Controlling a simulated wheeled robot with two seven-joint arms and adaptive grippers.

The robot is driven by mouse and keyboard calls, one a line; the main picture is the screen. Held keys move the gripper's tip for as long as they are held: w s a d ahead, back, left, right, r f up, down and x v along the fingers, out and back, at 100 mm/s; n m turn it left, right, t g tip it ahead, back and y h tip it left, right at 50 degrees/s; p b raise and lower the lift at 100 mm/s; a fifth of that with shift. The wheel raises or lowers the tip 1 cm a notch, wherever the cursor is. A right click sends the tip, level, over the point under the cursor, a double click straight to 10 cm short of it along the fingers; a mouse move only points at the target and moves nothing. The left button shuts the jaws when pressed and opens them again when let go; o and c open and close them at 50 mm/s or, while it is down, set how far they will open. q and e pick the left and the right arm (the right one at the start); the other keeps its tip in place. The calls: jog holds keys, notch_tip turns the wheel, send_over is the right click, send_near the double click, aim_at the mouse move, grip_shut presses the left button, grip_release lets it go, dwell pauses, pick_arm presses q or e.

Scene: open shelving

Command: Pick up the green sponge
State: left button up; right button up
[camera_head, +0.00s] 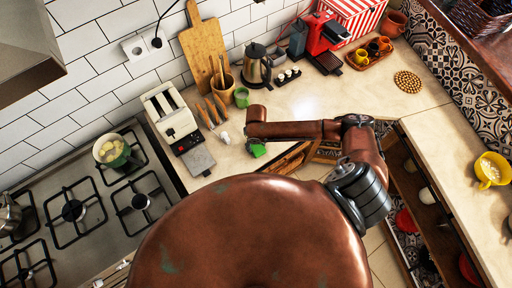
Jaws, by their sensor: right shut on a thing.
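The green sponge (258,151) is a small bright green block near the front edge of the worktop, in the middle of the head view. My right arm reaches in from the right, and my right gripper (256,142) points down onto the sponge from above and is shut on it. The fingers are small and dark here, and the wrist hides part of them. I cannot tell whether the sponge still touches the worktop. My left gripper is not in view.
The pale worktop (325,105) is mostly clear behind my right arm. A green mug (241,97), a utensil pot (223,88) and a kettle (256,65) stand behind. A toaster (170,115) and gas hob (75,210) are left. Open shelves (415,190) lie below the right counter.

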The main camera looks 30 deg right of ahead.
aim_at(256, 146)
jog(key=shift+r, duration=0.4)
notch_tip(256, 146, up, 2)
jog(key=shift+w+r, duration=0.1)
jog(key=shift+r, duration=0.15)
jog(key=s+a+r, duration=0.2)
jog(key=s+r, duration=0.7)
jog(key=s, duration=0.5)
jog(key=shift+a+r, duration=0.3)
jog(key=shift+r, duration=0.05)
